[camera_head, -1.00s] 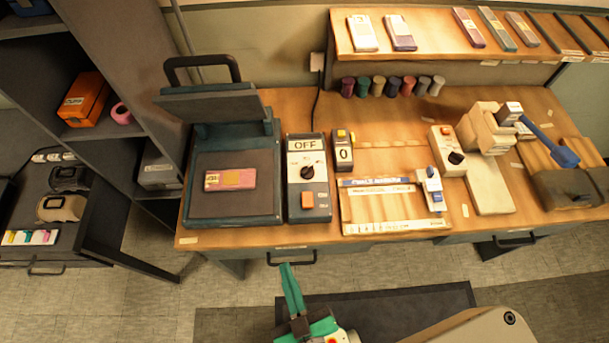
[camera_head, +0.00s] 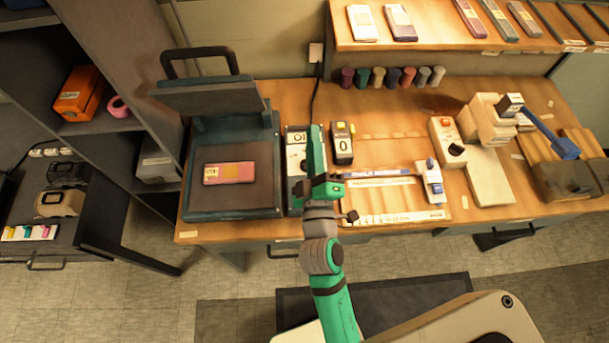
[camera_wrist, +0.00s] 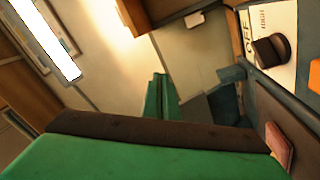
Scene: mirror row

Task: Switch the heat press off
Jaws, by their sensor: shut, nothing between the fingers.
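The heat press (camera_head: 200,212) stands at the left end of the bench with its lid (camera_head: 212,100) raised. A pink and yellow piece (camera_head: 229,173) lies on its lower plate. The control box (camera_head: 293,165) is just right of it, mostly hidden behind my gripper in the head view. The wrist view shows the box's black knob (camera_wrist: 269,50), OFF and HIGH lettering, and part of an orange button (camera_wrist: 315,76) at the right edge. My green gripper (camera_head: 316,128) is shut and empty above the box. I cannot tell whether it touches it.
A small counter unit reading 0 (camera_head: 342,150) stands close right of the gripper. Farther right are a board with a blue-handled slide (camera_head: 432,180) and another knob box (camera_head: 447,135). A shelf (camera_head: 450,35) overhangs the back. A dark cabinet stands left.

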